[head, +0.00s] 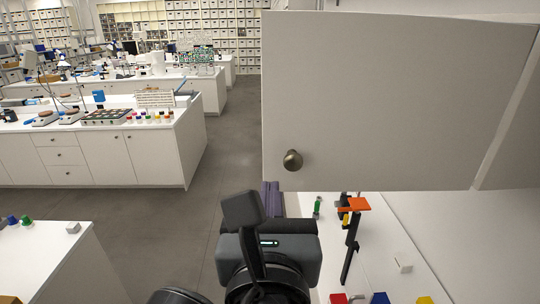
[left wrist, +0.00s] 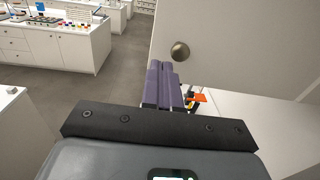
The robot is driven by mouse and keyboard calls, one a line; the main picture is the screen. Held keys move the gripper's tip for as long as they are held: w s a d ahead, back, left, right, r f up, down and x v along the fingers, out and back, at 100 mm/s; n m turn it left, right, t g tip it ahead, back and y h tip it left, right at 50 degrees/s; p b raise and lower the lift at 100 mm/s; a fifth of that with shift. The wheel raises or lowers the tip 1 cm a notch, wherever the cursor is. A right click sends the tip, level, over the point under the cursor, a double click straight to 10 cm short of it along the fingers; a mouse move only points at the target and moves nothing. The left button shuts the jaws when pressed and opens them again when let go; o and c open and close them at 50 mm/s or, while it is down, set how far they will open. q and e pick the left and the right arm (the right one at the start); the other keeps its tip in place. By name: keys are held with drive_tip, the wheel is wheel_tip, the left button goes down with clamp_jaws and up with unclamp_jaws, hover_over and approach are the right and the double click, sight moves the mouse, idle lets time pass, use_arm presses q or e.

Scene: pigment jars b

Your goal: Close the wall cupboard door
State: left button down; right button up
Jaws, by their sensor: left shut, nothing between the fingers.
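The wall cupboard door (head: 390,100) is a large pale grey panel filling the upper right of the head view, with a round brass-coloured knob (head: 292,160) near its lower left corner. It looks swung out from the wall at right. The door (left wrist: 245,40) and knob (left wrist: 180,51) also show in the left wrist view. My left gripper (head: 271,190) has purple fingers, shut and empty, at the door's lower left corner, below and left of the knob. In the left wrist view the fingertips (left wrist: 160,68) point toward the door, apart from the knob. I cannot tell whether they touch the door.
Below the door, a white counter (head: 385,235) holds an orange-topped black stand (head: 353,210), a white block (head: 403,265) and coloured jars. A white bench (head: 45,260) stands at lower left. Grey floor (head: 165,225) lies open between the benches.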

use_arm(q)
drive_tip(key=p, duration=0.1)
approach(270, 149)
drive_tip(key=w, duration=0.5)
drive_tip(key=shift+w+r, duration=0.2)
drive_tip(key=shift+w+d+f+p, duration=0.15)
drive_tip(key=shift+w+p, duration=0.15)
drive_tip(key=shift+w, duration=0.4)
